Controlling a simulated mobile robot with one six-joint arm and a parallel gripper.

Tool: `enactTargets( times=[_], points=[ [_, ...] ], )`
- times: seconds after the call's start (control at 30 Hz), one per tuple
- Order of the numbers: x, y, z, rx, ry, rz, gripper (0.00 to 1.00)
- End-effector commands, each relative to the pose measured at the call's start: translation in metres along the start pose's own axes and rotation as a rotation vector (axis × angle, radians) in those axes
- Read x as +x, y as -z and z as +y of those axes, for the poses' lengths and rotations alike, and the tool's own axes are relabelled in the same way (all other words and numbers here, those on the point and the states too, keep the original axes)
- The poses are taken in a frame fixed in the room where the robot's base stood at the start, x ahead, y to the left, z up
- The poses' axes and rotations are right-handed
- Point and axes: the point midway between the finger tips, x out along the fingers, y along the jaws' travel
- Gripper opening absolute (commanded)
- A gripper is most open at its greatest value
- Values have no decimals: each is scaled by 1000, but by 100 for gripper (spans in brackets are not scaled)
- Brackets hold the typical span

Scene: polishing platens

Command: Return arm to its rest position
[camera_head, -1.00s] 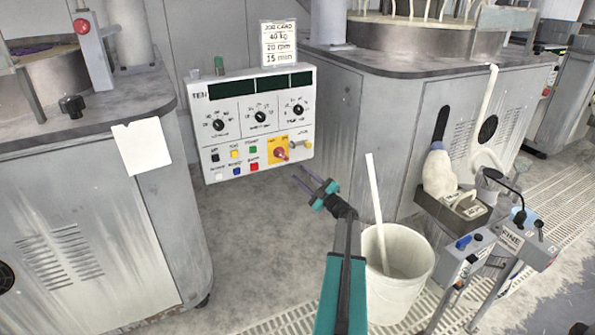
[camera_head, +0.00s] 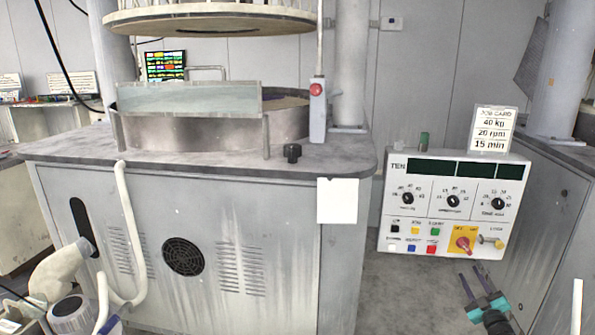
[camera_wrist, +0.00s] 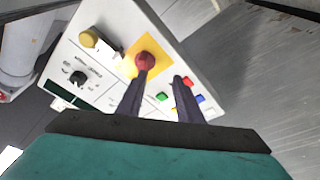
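My gripper (camera_head: 472,275) is at the lower right of the head view, with teal parts and dark fingers. The fingers are apart and nothing shows between them. It is in front of and below the white control panel (camera_head: 391,217). In the wrist view, the fingers of my gripper (camera_wrist: 162,78) point at the panel face (camera_wrist: 112,25). The left fingertip overlaps the red knob (camera_wrist: 145,61) on its yellow plate in the picture; I cannot tell the distance. In the head view the red knob (camera_head: 463,242) shows clear of the fingers.
A grey polishing machine (camera_head: 265,290) fills the left and middle. Another grey cabinet (camera_head: 545,205) stands at the right. A job card (camera_head: 493,130) stands on the panel. Bare floor (camera_head: 400,290) shows below the panel. A white hose (camera_head: 130,230) hangs at the left.

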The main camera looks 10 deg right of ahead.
Motion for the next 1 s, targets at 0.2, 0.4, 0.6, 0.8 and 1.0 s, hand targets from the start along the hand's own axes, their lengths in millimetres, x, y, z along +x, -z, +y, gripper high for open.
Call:
enactTargets(
  times=[0.2, 0.4, 0.6, 0.8, 1.0],
  points=[
    [15, 10, -58, 97, -10, -183, 33],
    [11, 11, -118, 179, 9, -368, 33],
    [-10, 17, -184, 251, 55, -563, 33],
    [-49, 30, -251, 308, 128, -766, 33],
    [-104, 50, -316, 347, 226, -975, 33]
  ],
)
